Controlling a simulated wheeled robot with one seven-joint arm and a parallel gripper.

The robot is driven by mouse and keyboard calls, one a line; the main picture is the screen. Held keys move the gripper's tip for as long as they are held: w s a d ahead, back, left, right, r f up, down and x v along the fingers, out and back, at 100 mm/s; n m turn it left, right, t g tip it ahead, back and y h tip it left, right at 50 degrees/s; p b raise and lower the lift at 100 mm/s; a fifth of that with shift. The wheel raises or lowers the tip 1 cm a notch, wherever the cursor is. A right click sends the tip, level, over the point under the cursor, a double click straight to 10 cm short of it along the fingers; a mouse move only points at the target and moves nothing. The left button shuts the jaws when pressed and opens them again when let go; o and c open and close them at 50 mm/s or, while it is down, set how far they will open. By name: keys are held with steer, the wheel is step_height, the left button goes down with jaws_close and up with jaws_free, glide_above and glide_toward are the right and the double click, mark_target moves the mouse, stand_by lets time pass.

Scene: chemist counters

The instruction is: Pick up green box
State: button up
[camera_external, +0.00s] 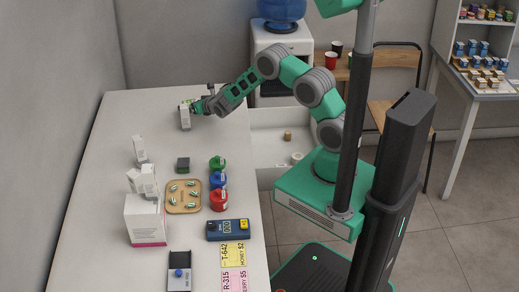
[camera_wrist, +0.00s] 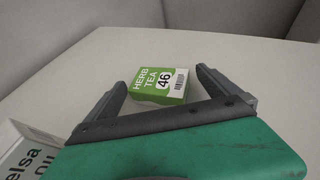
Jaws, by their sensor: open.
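A green and white box marked HERB TEA 46 (camera_wrist: 160,82) sits on the white counter in the wrist view, between and just beyond my gripper's fingers (camera_wrist: 161,80). The fingers are open on either side of it, with no clear contact. In the external view my gripper (camera_external: 194,106) is low over the far part of the counter. The tea box there is mostly hidden, with a bit of green at the fingers.
A white upright box (camera_external: 185,119) stands close to my gripper; a white box with black lettering (camera_wrist: 30,152) shows at lower left in the wrist view. A wooden tray (camera_external: 172,208), coloured jars (camera_external: 218,181) and white cartons (camera_external: 145,222) occupy the nearer counter. The far counter is mostly clear.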

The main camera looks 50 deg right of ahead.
steer(key=shift+c, duration=0.3)
steer(key=c, duration=1.2)
steer(key=shift+r, duration=0.1)
